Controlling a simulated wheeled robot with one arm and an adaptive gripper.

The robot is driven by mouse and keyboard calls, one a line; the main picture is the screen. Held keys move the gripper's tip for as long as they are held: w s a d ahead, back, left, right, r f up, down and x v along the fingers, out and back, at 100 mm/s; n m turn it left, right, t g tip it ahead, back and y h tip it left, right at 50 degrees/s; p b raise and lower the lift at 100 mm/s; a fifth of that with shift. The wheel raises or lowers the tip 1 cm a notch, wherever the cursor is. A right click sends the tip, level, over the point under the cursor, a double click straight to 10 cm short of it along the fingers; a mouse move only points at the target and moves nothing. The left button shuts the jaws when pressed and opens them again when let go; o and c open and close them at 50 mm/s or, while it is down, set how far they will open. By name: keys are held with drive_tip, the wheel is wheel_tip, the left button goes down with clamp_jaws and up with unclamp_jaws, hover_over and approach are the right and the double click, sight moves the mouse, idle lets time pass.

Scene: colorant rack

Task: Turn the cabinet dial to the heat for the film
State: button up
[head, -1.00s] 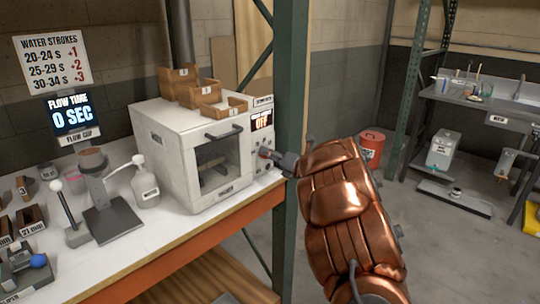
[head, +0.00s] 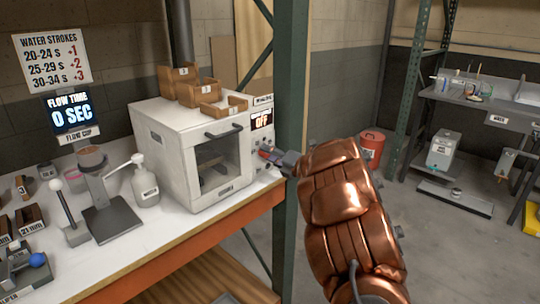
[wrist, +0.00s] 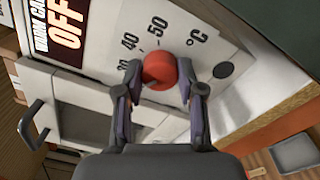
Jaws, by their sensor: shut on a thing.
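The white cabinet (head: 180,150) stands on the bench in the head view, with a glass door and a grey handle. Its red dial (wrist: 159,70) shows in the wrist view beside a scale with 30, 40, 50 and °C. My gripper (wrist: 160,78) is shut on the dial, one finger on each side. In the head view my gripper (head: 268,155) reaches the cabinet's right front panel. The display above the dial reads OFF (head: 261,121). The dial's pointer and the low end of the scale are not clear to me.
Wooden trays (head: 182,80) sit on top of the cabinet. A white pump bottle (head: 146,188) and a grey stand (head: 110,215) are to its left. A green post (head: 289,120) rises close to my arm. A wall display (head: 73,115) reads 0 SEC.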

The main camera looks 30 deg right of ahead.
drive_tip(key=m+p, duration=0.1)
drive_tip(key=m, duration=0.4)
drive_tip(key=shift+m, duration=0.4)
drive_tip(key=m+p, duration=0.3)
drive_tip(key=m, duration=0.2)
drive_tip(key=shift+m+h, duration=0.3)
drive_tip(key=shift+m, duration=0.1)
drive_tip(key=m+p, duration=0.4)
drive_tip(key=m, duration=0.2)
drive_tip(key=shift+p, duration=0.3)
drive_tip(key=m+p, duration=0.4)
drive_tip(key=m, duration=0.2)
drive_tip(key=shift+a+f, duration=0.1)
drive_tip(key=shift+f, duration=0.05)
drive_tip(key=shift+m, duration=0.3)
drive_tip(key=o, duration=1.1)
drive_tip(key=shift+o, duration=0.2)
drive_tip(key=shift+s, duration=0.15)
